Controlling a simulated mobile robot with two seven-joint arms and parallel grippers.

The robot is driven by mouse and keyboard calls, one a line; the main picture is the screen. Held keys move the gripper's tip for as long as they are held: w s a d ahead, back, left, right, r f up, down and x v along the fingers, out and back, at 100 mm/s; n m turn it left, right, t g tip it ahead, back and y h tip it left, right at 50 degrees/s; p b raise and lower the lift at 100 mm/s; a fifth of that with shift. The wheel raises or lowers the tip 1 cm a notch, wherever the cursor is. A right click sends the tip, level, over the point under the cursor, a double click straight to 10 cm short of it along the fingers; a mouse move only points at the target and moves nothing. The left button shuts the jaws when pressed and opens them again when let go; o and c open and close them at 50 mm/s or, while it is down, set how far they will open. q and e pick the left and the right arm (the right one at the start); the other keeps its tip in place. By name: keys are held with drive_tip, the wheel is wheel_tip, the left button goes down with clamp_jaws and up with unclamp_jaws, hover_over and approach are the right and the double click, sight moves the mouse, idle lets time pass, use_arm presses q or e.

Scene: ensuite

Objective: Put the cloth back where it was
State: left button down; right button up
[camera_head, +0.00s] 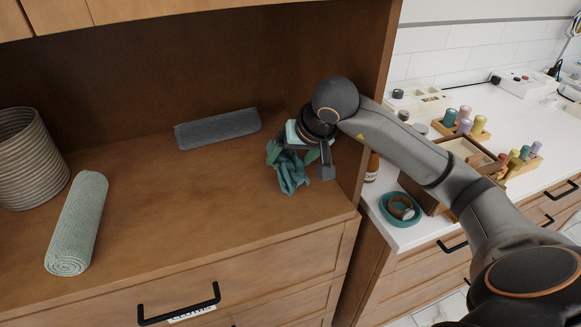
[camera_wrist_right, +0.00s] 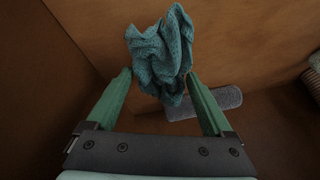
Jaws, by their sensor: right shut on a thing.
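The cloth (camera_head: 291,178) is a crumpled teal, textured piece of fabric. It hangs from my right gripper (camera_head: 295,155) at the right end of the wooden cabinet top, near the cabinet's right side wall. I cannot tell whether its lower end touches the wood. In the right wrist view the cloth (camera_wrist_right: 162,50) sits bunched between the green fingertips of my right gripper (camera_wrist_right: 158,80), which is shut on it. My left gripper is in neither view.
On the cabinet top (camera_head: 170,225) are a rolled pale green towel (camera_head: 77,222), a grey rolled towel (camera_head: 218,129) and a ribbed basket (camera_head: 32,158). The wood between them is clear. A white counter (camera_head: 510,95) with a wooden box (camera_head: 462,148) and coloured spools lies right, beyond the side wall.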

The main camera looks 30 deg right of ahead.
sight(295, 164)
wheel_tip(295, 164, down, 3)
drive_tip(key=shift+a+r, duration=0.1)
drive_tip(key=shift+r, duration=0.05)
drive_tip(key=o, duration=1.1)
drive_tip(key=shift+c, duration=0.2)
